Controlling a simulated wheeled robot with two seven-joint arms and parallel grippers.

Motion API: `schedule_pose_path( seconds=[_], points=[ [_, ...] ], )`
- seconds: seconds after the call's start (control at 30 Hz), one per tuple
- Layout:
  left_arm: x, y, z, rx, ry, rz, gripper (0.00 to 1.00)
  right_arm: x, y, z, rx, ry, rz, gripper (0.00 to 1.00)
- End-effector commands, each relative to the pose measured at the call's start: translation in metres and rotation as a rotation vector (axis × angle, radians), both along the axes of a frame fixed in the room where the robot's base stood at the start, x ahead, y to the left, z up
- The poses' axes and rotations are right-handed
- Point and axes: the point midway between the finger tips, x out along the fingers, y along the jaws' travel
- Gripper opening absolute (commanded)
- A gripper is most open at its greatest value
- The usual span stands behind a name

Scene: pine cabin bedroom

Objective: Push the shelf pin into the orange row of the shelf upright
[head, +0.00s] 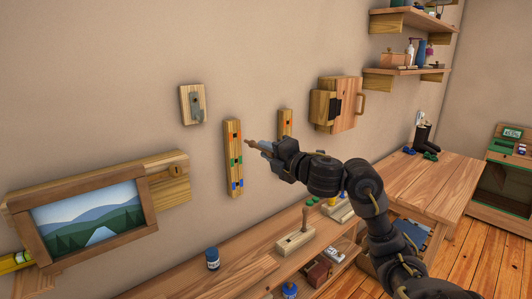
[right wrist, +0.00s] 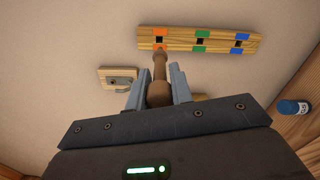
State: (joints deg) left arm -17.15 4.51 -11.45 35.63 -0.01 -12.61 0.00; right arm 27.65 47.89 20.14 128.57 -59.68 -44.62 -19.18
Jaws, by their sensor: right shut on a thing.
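The shelf upright (head: 234,179) is a narrow wooden strip on the wall with orange, green and blue rows, each with a dark hole. It also shows in the right wrist view (right wrist: 222,43), orange row at its left end. My right gripper (head: 264,147) is shut on the brown shelf pin (head: 253,143), just right of the upright's upper part. In the right wrist view the pin (right wrist: 159,70) sticks out between the fingers (right wrist: 158,88), its tip overlapping the orange row at the dark hole. I cannot tell if it touches. My left gripper is out of view.
A second upright (head: 286,118) is partly hidden behind my right gripper. A wall hook on a board (head: 192,104) hangs to the left, a wooden box with a handle (head: 346,103) to the right. A bench with a bottle (head: 213,258) lies below.

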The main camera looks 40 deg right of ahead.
Motion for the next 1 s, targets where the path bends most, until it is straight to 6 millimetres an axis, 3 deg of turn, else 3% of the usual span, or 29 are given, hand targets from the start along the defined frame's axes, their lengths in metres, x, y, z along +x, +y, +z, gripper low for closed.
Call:
schedule_pose_path(
  seconds=[0.33, 1.0],
  points=[
    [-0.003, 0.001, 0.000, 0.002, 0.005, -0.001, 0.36, -0.005, -0.002, 0.000, -0.001, 0.001, 0.001, 0.02],
    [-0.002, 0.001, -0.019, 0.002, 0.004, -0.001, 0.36, 0.047, -0.002, 0.000, 0.003, -0.001, 0.001, 0.02]
  ],
)
